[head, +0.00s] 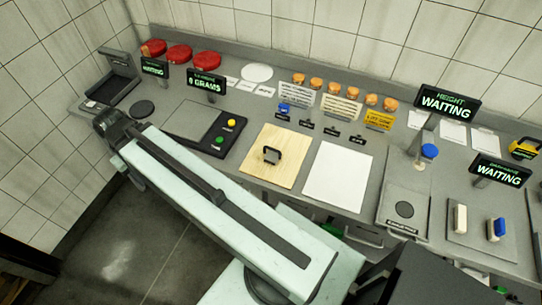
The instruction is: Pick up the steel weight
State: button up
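No thing in the head view is plainly marked as the steel weight. A small dark block with an arched handle (271,154) stands on a pale wooden board (288,142) in the middle of the counter; it may be the weight, but I cannot be sure of its material. My arm stretches from the bottom of the view up to the left. Its dark far end (112,124) is over the counter's front edge, well left of the handled block. I cannot make out fingers there or anything held.
A scale (193,118) with a "0 GRAMS" display (206,82) lies left of the board. A white sheet (337,177) lies right of it. Red wheels (179,53) stand at the back left. A blue-topped post (428,152) and display signs (447,101) rise at the right.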

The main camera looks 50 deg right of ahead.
aim_at(273, 155)
jog(key=k, duration=0.9)
jog(key=u, duration=0.45)
jog(key=i, duration=0.5)
